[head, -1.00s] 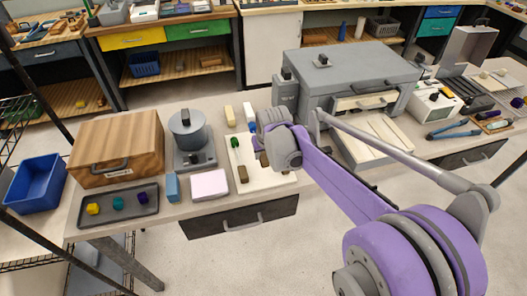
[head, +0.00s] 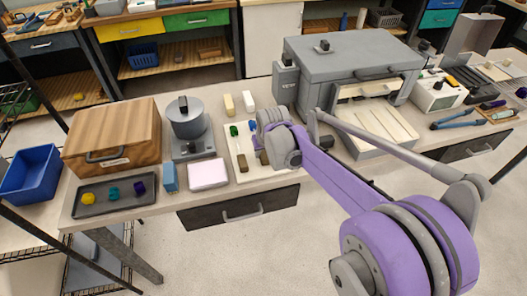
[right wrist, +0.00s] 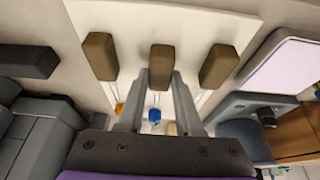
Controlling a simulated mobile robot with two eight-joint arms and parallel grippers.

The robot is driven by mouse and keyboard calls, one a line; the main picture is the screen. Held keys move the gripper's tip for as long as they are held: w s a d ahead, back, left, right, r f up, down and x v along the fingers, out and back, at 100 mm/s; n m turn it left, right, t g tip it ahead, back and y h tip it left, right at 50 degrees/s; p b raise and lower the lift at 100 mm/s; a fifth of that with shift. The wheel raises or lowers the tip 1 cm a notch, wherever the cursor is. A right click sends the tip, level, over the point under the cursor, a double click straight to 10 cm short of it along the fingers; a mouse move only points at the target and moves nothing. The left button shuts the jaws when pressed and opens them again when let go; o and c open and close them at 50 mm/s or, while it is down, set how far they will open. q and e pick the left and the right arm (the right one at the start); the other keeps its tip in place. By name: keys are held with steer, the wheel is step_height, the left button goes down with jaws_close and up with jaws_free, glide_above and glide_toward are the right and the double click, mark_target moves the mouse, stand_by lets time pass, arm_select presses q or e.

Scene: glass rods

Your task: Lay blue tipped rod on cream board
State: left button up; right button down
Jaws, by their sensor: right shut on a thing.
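The cream board (head: 254,171) lies on the table, partly hidden by my right arm; in the right wrist view it (right wrist: 145,18) fills the top. Three brown blocks show over it, with thin clear rods running from them. The middle one belongs to the blue tipped rod (right wrist: 154,115); its blue tip hangs in line between my fingers. My right gripper (right wrist: 160,82) is shut on this rod at its brown end (right wrist: 161,60). I cannot tell whether the rod touches the board. In the head view the fingertips are hidden behind the arm. My left gripper is out of view.
An orange tipped rod (right wrist: 119,108) lies close beside the held one. A green tip (head: 234,130) shows on the board's left. A pale pink pad (head: 208,174) and a grey device (head: 190,125) stand left of the board. A large grey oven-like box (head: 345,65) stands to the right.

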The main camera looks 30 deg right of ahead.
steer(key=shift+f, duration=0.2)
steer(key=c, duration=0.5)
jaws_free()
steer(key=d+v, duration=0.1)
steer(key=v, duration=1)
steer(key=s+a+f+n+p, duration=0.1)
steer(key=s+a+f, duration=0.1)
steer(key=s, duration=0.4)
steer(key=s+a+f+n+p, duration=0.1)
steer(key=s+a+f, duration=0.2)
steer(key=s+a, duration=0.2)
steer(key=s+a+f+t+y+p, duration=0.1)
steer(key=s+a+f, duration=0.1)
steer(key=s, duration=0.6)
steer(key=shift+s+a+f+n+p, duration=0.3)
steer(key=shift+s+a+n, duration=0.1)
steer(key=shift+a, duration=0.5)
